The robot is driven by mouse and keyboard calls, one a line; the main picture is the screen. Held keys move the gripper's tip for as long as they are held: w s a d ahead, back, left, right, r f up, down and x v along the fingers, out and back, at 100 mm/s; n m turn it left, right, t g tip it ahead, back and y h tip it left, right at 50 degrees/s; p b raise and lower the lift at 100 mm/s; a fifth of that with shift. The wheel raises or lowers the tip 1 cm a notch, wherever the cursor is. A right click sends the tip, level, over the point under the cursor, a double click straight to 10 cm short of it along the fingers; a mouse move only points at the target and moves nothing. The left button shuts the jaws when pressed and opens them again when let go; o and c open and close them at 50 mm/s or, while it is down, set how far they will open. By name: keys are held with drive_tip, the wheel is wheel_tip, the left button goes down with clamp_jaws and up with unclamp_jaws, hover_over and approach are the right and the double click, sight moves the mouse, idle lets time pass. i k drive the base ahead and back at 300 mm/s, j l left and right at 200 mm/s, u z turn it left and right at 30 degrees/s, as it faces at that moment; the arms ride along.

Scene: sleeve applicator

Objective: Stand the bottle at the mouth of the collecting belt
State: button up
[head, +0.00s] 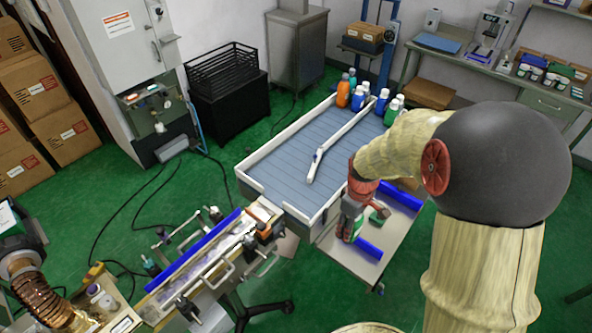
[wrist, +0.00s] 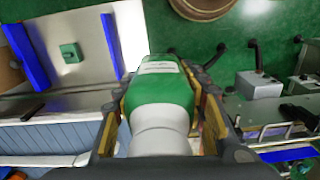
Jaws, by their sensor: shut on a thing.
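My gripper (head: 352,212) is shut on a bottle (wrist: 158,100) with a green body, a white label band and a white cap. In the wrist view the bottle lies between the two fingers, its cap end nearest the camera. In the head view my gripper and arm hide most of the bottle. The collecting belt (head: 265,165) is a wide blue-grey slatted surface with white side rails, to the left of my gripper. It also shows in the wrist view (wrist: 45,140), at lower left. My gripper is over the pale side table, outside the belt's near right rail.
Several bottles (head: 358,98) stand at the belt's far end. A white angled guide (head: 335,142) crosses the belt. The pale side table (head: 338,248) carries blue rails and a small green box (head: 380,215). A narrow track (head: 205,258) with clamps meets the belt's near left end.

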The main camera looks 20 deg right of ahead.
sight(286, 191)
drive_tip(key=i, duration=0.85)
